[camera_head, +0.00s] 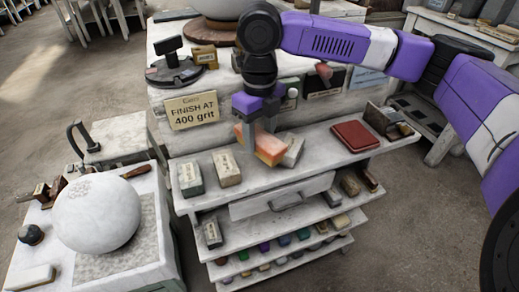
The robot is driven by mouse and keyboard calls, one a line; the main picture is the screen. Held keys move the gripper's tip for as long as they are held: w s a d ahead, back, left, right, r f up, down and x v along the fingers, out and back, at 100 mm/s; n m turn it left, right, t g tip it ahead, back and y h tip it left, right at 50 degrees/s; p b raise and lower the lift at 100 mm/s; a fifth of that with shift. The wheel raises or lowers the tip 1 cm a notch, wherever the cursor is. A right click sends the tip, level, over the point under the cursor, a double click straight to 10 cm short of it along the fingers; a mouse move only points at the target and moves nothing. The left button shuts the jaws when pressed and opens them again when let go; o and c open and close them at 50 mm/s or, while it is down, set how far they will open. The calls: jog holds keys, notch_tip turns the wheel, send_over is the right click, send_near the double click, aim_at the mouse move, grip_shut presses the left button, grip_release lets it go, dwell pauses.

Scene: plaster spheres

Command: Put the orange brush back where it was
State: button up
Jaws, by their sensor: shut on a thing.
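My gripper (254,128) points down over the white shelf top, below my purple arm. It is shut on the orange brush (267,148), a blocky piece with an orange body and a paler side. The brush is slightly tilted and partly hidden by the fingers. It appears just above the shelf top; I cannot tell whether it touches. A pale block (293,149) lies right beside it on the right, partly covered by it in this view.
Two labelled blocks (190,179) (226,167) stand left on the shelf top (240,200). A red flat case (355,138) lies right. A sign (192,110) reads "FINISH AT 400 grit". A plaster sphere (96,212) sits at lower left. Lower shelves hold small coloured items.

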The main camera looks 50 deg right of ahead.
aim_at(259, 151)
jog(key=shift+f, duration=2.25)
jog(key=shift+f, duration=0.1)
jog(key=o, duration=1.2)
